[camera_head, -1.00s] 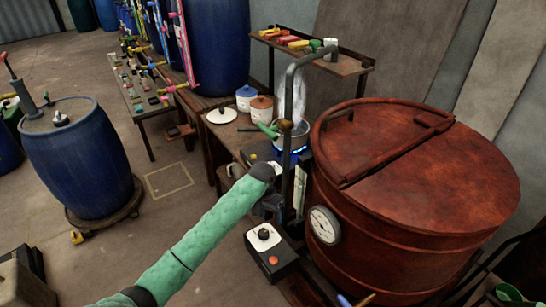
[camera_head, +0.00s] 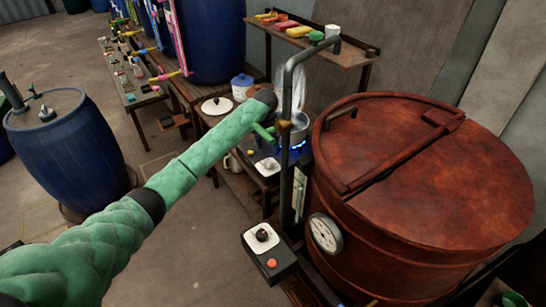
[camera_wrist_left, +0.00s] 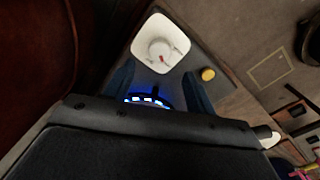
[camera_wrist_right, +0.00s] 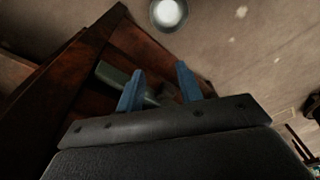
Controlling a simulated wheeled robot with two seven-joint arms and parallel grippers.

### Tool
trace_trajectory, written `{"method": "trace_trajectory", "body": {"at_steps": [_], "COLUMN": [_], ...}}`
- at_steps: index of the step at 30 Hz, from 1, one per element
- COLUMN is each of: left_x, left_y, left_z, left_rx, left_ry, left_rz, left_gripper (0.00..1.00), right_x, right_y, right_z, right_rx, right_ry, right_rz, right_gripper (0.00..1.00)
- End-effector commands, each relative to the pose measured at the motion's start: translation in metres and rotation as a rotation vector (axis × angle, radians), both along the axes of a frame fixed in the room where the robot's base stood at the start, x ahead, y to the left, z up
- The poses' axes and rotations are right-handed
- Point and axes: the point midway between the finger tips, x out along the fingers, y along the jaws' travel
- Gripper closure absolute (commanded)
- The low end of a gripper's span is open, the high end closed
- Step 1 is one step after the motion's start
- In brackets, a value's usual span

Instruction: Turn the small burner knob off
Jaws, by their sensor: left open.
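The small burner (camera_head: 284,156) burns with a blue flame under a steaming pot (camera_head: 300,130). Its knob (camera_head: 268,164) sits on a white plate on the burner's front, with a yellow button beside it. In the left wrist view the pale round knob (camera_wrist_left: 160,50) with a small red mark lies beyond my left fingers, and the flame (camera_wrist_left: 148,99) glows between them. My left gripper (camera_wrist_left: 158,72) is open and empty, apart from the knob; in the head view it is mostly hidden by my arm. My right gripper (camera_wrist_right: 160,70) is open and empty, seen only in its wrist view.
A pipe (camera_head: 287,110) stands right in front of the burner. A big rusty vat (camera_head: 420,190) with a gauge fills the right. A second control box (camera_head: 268,255) with a knob and orange button stands nearer. Lidded pots (camera_head: 242,86) and a shelf (camera_head: 330,60) are behind.

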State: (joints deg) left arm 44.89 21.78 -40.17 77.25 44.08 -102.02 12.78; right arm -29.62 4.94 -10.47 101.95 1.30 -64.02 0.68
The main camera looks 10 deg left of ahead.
Motion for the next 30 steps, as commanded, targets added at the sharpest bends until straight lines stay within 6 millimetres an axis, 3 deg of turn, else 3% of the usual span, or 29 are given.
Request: {"method": "trace_trajectory", "body": {"at_steps": [2,5,15,28,30], "left_x": [-0.001,-0.001,-0.002,-0.002,-0.002], "left_y": [0.000,0.000,-0.002,-0.002,-0.002], "left_z": [-0.007,-0.019,-0.063,-0.074,-0.074], "left_rx": [0.001,0.001,0.000,0.000,0.000], "left_ry": [0.003,0.003,0.002,0.000,0.000], "left_rz": [0.000,0.000,0.000,-0.001,-0.001], "left_gripper": [0.45,0.45,0.45,0.45,0.56], "right_x": [-0.007,-0.024,-0.024,-0.023,-0.023], "right_y": [0.000,-0.001,-0.008,-0.009,-0.009], "right_z": [-0.004,-0.028,-0.060,-0.067,-0.067], "right_rx": [0.000,-0.002,-0.010,-0.012,-0.012], "right_ry": [0.005,0.026,0.003,-0.002,-0.002], "right_rz": [0.001,0.000,0.002,0.003,0.003], "right_gripper": [0.64,0.64,0.64,0.64,0.64]}}
